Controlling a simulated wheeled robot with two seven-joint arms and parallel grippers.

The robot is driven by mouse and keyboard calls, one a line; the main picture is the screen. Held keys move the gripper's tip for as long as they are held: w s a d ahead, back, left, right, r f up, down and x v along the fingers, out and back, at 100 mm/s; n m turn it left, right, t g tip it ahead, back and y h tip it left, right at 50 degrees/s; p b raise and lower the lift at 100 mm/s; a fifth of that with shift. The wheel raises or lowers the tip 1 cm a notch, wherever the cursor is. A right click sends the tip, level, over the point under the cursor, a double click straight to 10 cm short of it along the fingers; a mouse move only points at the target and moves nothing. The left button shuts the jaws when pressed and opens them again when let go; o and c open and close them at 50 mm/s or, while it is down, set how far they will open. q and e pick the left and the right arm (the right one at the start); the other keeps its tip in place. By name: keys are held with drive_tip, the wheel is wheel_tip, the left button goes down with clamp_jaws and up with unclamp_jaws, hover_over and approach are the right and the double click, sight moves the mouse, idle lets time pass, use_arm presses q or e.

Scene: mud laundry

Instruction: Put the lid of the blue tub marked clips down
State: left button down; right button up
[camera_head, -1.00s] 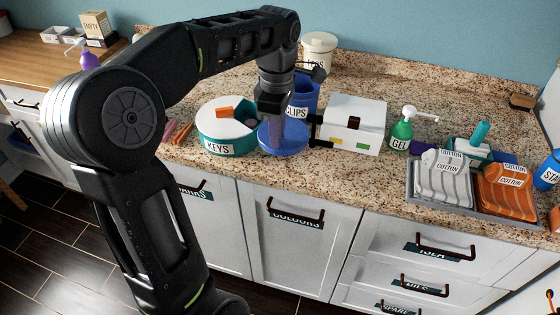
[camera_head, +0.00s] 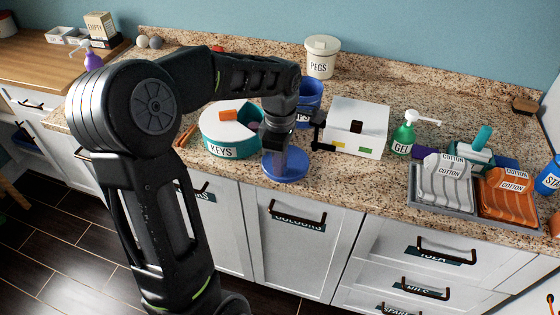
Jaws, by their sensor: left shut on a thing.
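The blue lid (camera_head: 287,171) is at the front of the counter, low over it or on it; I cannot tell if it touches. My left gripper (camera_head: 280,158) points down and is shut on the lid, at its upper side. The blue tub marked clips (camera_head: 311,92) stands behind my left gripper, with its top open. My wrist hides part of the tub and most of its label. My right gripper is not in view.
A round tub marked keys (camera_head: 233,151) stands just left of the lid. A white box (camera_head: 356,122) stands to the right, and a pegs tub (camera_head: 321,58) behind. A green gel bottle (camera_head: 403,137) and a grey tray (camera_head: 440,209) are farther right. The counter's front edge is close to the lid.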

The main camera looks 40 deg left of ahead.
use_arm(q)
drive_tip(key=shift+f, duration=0.2)
drive_tip(key=c, duration=1.4)
unclamp_jaws()
drive_tip(key=shift+r, duration=0.1)
drive_tip(key=shift+c, duration=0.2)
drive_tip(key=shift+r, duration=0.1)
wheel_tip(320, 180, up, 12)
